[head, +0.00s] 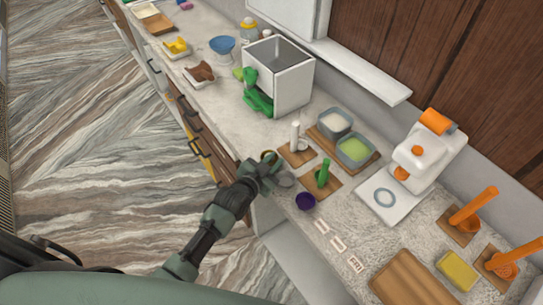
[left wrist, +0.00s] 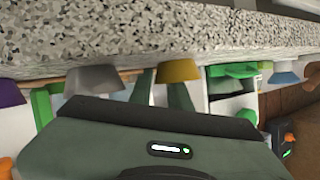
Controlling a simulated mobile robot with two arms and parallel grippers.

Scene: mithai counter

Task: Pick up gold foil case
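The gold foil case (head: 269,156) is a small round cup near the counter's front edge, partly hidden by my left gripper in the head view. In the left wrist view the gold foil case (left wrist: 178,70) shows upside down, close to one finger. My left gripper (head: 264,170) is right beside it, low over the counter edge. Its two fingers (left wrist: 161,92) stand apart with nothing seen held between them. I cannot tell whether a finger touches the case. My right gripper is not in view.
A silver case (head: 285,179) and a purple case (head: 306,201) stand in a row beside the gold one. Behind them are a wooden board with a green-handled tool (head: 323,172) and a white-handled tool (head: 295,136). A grey-white bin (head: 291,85) stands further back.

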